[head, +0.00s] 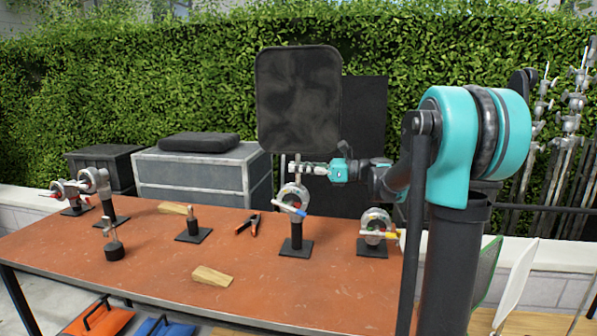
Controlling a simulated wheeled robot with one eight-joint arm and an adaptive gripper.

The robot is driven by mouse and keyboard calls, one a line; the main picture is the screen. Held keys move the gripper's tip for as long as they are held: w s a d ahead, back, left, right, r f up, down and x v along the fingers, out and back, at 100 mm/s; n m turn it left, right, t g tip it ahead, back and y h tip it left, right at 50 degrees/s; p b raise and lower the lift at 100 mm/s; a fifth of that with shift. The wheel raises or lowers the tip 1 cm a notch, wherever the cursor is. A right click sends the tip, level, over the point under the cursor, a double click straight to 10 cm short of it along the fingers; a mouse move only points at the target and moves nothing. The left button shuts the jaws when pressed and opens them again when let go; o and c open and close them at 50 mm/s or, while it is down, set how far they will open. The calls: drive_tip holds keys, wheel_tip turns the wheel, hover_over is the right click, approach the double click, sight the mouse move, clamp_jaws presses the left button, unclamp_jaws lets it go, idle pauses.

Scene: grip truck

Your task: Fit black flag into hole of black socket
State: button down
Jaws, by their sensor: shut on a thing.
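The black flag (298,98) is a dark panel with rounded corners, upright above the table. My gripper (308,168) is shut on the flag's short stem at its lower edge, reaching in from the right. Directly below is a round metal grip head with a blue handle (293,197) on a black base (294,248). The stem's lower end is close above or at this head; I cannot tell whether it is in a hole. Another grip head with a yellow handle (376,229) stands to the right. Which one is the black socket is unclear.
The orange-brown table (160,270) also bears a red-handled grip head (70,192), small black-based stands (193,232), pliers (249,225) and wooden wedges (212,277). A second dark panel (368,120) stands behind the flag. Grey cases (200,175) stand beyond the table.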

sight(298, 153)
drive_tip(key=shift+r, duration=4)
